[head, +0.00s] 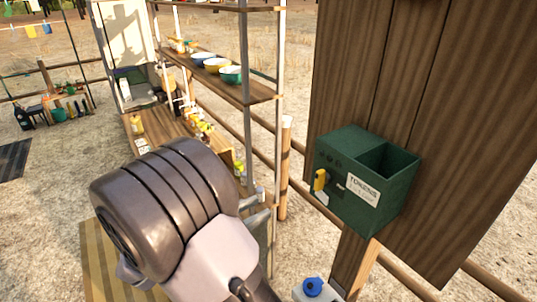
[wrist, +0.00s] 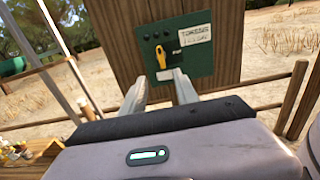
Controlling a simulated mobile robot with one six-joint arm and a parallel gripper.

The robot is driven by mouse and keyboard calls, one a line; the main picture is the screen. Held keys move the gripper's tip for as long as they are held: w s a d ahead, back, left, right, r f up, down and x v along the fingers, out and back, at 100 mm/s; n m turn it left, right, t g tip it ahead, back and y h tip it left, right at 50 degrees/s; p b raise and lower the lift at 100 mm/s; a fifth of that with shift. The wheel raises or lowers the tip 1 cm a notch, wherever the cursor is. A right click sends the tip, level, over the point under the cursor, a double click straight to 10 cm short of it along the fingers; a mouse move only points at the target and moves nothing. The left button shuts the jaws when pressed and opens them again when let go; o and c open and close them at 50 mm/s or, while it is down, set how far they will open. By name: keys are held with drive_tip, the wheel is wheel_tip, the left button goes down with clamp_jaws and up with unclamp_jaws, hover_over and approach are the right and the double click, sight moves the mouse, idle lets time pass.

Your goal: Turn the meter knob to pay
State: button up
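The green meter box (head: 372,190) is fixed to a wooden post panel, with a white "TOKENS" label and an open bin on top. Its yellow knob (head: 320,180) sticks out of the left part of the front face. In the wrist view the knob (wrist: 161,56) stands roughly upright on the green face (wrist: 200,66), with small dark round marks above it. My gripper (wrist: 160,90) is open and empty, its two fingers apart and pointing toward the box, below the knob in that view. A gap appears to remain between fingers and knob. In the head view my arm hides part of the gripper.
A shelf (head: 240,88) with several bowls and a wooden counter (head: 160,130) stand left of the box. The wooden panel (head: 440,110) backs the box, and fence rails run below. A blue-capped container (head: 313,288) stands below the box.

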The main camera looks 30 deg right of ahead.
sight(316, 181)
drive_tip(key=d, duration=0.6)
drive_tip(key=w+d, duration=0.1)
drive_tip(key=d, duration=1.1)
drive_tip(key=shift+w+f+b, duration=0.15)
drive_tip(key=shift+f+b, duration=0.05)
drive_tip(key=shift+b, duration=0.1)
clamp_jaws()
